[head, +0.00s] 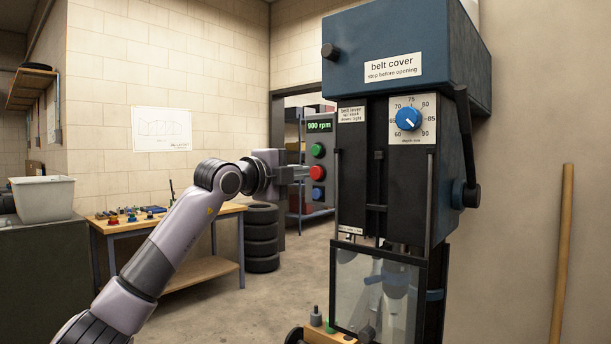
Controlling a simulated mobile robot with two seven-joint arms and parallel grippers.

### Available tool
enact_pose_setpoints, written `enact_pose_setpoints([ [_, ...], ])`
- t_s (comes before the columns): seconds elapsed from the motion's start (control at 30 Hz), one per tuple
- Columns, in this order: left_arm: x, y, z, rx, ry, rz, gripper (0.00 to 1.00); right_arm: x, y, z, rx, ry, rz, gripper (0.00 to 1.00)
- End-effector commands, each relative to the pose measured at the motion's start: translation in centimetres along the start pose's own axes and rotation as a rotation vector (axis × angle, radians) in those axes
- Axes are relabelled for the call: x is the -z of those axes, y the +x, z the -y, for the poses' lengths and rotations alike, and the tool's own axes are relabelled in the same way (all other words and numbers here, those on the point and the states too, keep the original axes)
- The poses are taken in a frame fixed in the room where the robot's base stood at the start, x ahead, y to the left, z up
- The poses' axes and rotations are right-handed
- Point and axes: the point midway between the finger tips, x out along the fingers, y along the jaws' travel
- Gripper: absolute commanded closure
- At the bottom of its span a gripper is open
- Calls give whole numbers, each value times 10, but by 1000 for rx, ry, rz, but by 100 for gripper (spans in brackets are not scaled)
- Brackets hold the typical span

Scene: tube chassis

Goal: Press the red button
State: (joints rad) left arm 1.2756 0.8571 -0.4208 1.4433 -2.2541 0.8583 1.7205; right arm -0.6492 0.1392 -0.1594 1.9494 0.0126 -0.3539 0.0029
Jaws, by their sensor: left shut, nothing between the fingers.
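My left gripper (305,173) is shut and empty. Its fingers point right, with their tips just left of the red button in the picture. I cannot tell whether they touch it. My right gripper is not in view.
A lever (466,150) sticks out at the machine's right side. A clear guard (375,293) covers its lower front. A wooden workbench (170,222) with small parts and a stack of tyres (261,238) stand behind my left arm. A wooden pole (562,255) leans at the right wall.

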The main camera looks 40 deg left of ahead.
Motion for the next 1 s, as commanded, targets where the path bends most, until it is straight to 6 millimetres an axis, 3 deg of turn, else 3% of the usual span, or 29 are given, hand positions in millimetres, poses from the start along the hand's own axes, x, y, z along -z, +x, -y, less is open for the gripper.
enact_pose_setpoints([
  [0.07,-5,-2,1,2,-2,-1,100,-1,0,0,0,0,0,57],
  [0.5,-5,-88,0,4,1,1,100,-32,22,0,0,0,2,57],
  [0.7,-4,-102,2,3,0,0,100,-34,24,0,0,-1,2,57],
  [1.0,-4,-103,3,3,-1,-1,100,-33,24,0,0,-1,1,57],
])
